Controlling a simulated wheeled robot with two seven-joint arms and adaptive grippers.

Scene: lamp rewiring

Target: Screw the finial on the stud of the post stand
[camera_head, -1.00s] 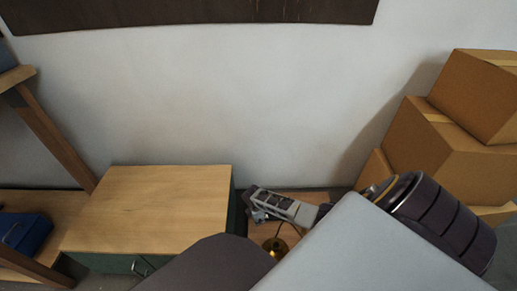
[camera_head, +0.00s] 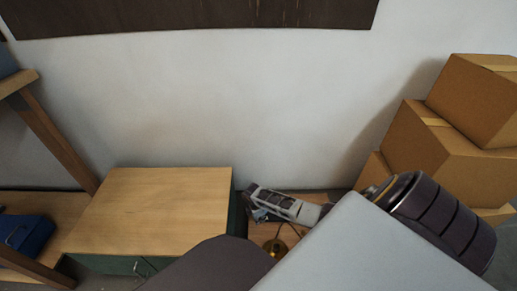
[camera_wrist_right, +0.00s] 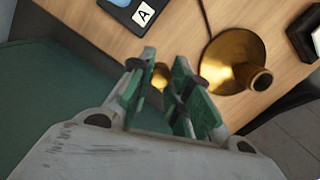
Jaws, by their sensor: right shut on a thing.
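The post stand (camera_wrist_right: 229,58) is brass, with a wide round base and a short post whose end points toward the camera in the right wrist view. It stands on a wooden top. In the head view part of its brass base (camera_head: 275,247) shows below my right gripper (camera_head: 258,207). In the wrist view my right gripper (camera_wrist_right: 160,84) is shut on a small brass piece, the finial (camera_wrist_right: 160,75), between its green-padded fingers. The finial is to the left of the stand and apart from it in that picture. My left gripper is not in view.
In the wrist view a dark blue tray with an "A" label (camera_wrist_right: 143,13) lies near the top, and a dark object (camera_wrist_right: 306,36) is at the right. A wooden-topped cabinet (camera_head: 155,210) stands left of my gripper. Cardboard boxes (camera_head: 425,140) are stacked at the right.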

